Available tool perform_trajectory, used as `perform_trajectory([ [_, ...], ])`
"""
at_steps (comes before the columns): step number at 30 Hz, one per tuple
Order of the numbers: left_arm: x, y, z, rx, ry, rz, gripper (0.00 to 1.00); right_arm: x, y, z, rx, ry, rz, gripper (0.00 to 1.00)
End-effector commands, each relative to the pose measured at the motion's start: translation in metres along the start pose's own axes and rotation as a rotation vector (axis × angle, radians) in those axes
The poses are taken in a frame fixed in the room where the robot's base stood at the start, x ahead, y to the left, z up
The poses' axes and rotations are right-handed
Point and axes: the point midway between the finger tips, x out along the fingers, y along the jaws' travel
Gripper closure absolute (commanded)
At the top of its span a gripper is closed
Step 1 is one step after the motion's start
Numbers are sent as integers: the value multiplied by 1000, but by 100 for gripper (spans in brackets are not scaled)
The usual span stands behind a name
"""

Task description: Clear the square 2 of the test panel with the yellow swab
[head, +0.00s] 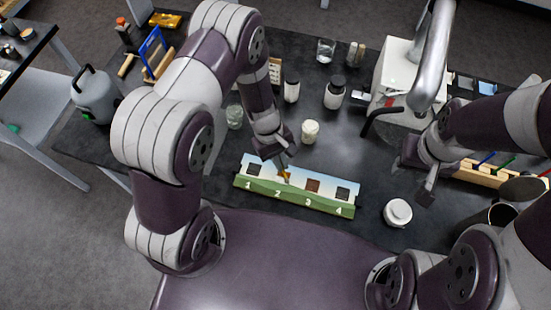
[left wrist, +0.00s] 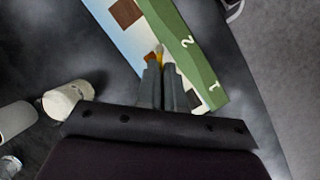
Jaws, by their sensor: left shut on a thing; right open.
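The test panel (head: 296,202) lies on the dark table, a long strip with a green numbered edge and a pale blue band. Square 1 (head: 254,169) and square 4 (head: 342,193) look dark, and square 3 (head: 313,186) is reddish brown. My left gripper (head: 284,168) is shut on the yellow swab (head: 286,177), over the panel at number 2. In the left wrist view the swab's yellow tip (left wrist: 159,56) shows just beyond the fingers and hides most of square 2. Whether it touches is unclear. My right gripper (head: 427,192) is open and empty, right of the panel.
A white-lidded jar (head: 397,212) stands right of the panel, and a cream jar (head: 310,131) behind it. Dark-capped bottles (head: 334,93) and a glass beaker (head: 326,50) stand farther back. A wooden rack (head: 490,174) is at the right.

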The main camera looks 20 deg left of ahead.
Motion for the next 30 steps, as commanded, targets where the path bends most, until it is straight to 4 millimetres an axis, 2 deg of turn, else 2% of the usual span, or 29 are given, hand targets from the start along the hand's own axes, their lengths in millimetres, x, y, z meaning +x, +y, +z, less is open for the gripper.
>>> perform_trajectory([
  [13, -6, -18, -17, 0, 0, 0, 100, 0, 0, 0, 0, 0, 0, 57],
  [25, 0, -2, -1, 3, 0, -1, 100, 2, 0, 0, 0, 0, 0, 57],
  [30, 0, -1, -1, 0, 0, 0, 100, 2, 0, 0, 0, 0, 0, 57],
])
